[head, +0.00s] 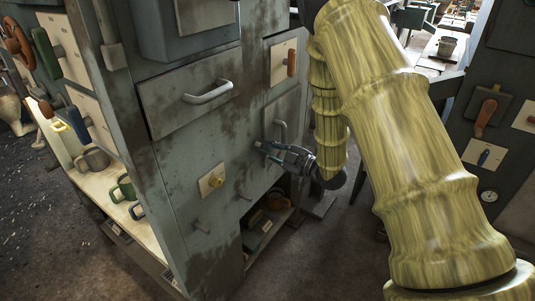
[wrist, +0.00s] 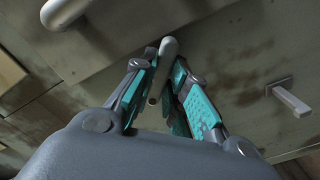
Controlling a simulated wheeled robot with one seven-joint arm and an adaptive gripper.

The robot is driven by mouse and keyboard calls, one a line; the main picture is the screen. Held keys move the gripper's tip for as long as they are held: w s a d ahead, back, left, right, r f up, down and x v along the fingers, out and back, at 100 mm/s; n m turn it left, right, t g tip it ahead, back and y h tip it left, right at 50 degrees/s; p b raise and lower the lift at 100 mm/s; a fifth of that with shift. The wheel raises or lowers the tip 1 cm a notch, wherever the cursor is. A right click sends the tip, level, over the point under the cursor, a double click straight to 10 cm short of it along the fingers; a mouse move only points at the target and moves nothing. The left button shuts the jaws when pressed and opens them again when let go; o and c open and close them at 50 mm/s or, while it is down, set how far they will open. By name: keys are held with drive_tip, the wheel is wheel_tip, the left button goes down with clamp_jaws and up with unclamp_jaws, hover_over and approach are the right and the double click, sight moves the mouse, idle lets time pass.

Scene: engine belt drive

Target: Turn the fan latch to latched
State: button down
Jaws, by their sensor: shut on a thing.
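I take this lever to be the fan latch, but no label shows. Its angle against the latched position cannot be told.
A pale grey handle (wrist: 62,12) is close at upper left in the wrist view, and a square peg (wrist: 290,98) sticks out at right. In the head view a drawer handle (head: 208,92) and a small yellow plate (head: 211,181) are left of my gripper. An open shelf (head: 262,226) lies below.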

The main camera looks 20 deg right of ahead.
drive_tip(key=n+b, duration=0.2)
drive_tip(key=n, duration=0.1)
drive_tip(key=n+b, duration=0.1)
drive_tip(key=shift+f+n, duration=0.3)
drive_tip(key=shift+s+r+n+b, duration=0.1)
drive_tip(key=shift+n+b, duration=1.35)
drive_tip(key=shift+n, duration=0.45)
drive_tip(key=c, duration=1.4)
unclamp_jaws()
drive_tip(key=shift+r, duration=0.1)
drive_tip(key=shift+s+d, duration=0.1)
drive_tip(key=v, duration=1.1)
drive_tip(key=shift+s+d, duration=0.25)
drive_tip(key=shift+s, duration=0.05)
